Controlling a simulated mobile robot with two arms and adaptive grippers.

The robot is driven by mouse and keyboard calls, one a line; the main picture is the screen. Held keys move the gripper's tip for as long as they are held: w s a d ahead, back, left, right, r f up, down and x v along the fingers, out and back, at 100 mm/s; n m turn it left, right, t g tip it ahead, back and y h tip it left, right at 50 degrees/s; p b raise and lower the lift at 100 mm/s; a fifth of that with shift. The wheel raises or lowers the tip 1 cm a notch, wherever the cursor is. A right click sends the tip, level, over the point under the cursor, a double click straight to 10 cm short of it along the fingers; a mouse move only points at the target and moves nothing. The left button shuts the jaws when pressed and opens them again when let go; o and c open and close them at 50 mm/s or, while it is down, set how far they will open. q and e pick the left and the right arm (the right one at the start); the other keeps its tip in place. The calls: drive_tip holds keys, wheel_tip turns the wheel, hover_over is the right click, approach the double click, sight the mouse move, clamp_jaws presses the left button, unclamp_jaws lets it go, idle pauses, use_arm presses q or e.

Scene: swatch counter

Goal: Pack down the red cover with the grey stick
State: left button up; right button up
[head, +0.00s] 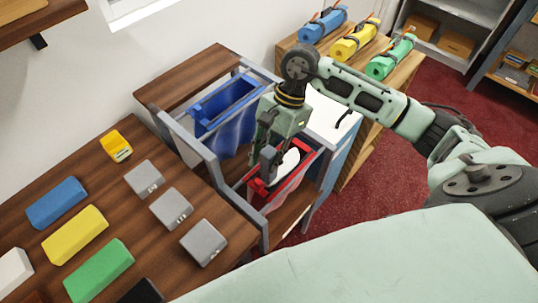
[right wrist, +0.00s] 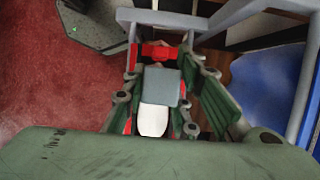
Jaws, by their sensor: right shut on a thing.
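My right gripper (head: 266,160) points down over the red cover (head: 299,178), which shows as a red rim in the front bay of a grey rack. The gripper is shut on the grey stick (right wrist: 162,86), seen as a grey block between the fingers in the right wrist view. A white rounded piece (head: 289,163) lies within the red rim, close beside the fingers. The fingers hide much of the opening, and I cannot tell whether the stick touches the cover. My left gripper is not in view.
A blue cover (head: 225,105) hangs in the rack's rear bay. The grey rack posts (head: 205,160) stand close around. The wooden counter (head: 180,258) at left holds coloured blocks and grey boxes (head: 203,242). Rolled bundles (head: 355,40) lie on a shelf behind.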

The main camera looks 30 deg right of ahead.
drive_tip(key=shift+f, duration=0.35)
drive_tip(key=shift+r, duration=0.15)
drive_tip(key=shift+r, duration=0.55)
drive_tip(key=shift+r+p, duration=2.55)
drive_tip(key=shift+r, duration=2.55)
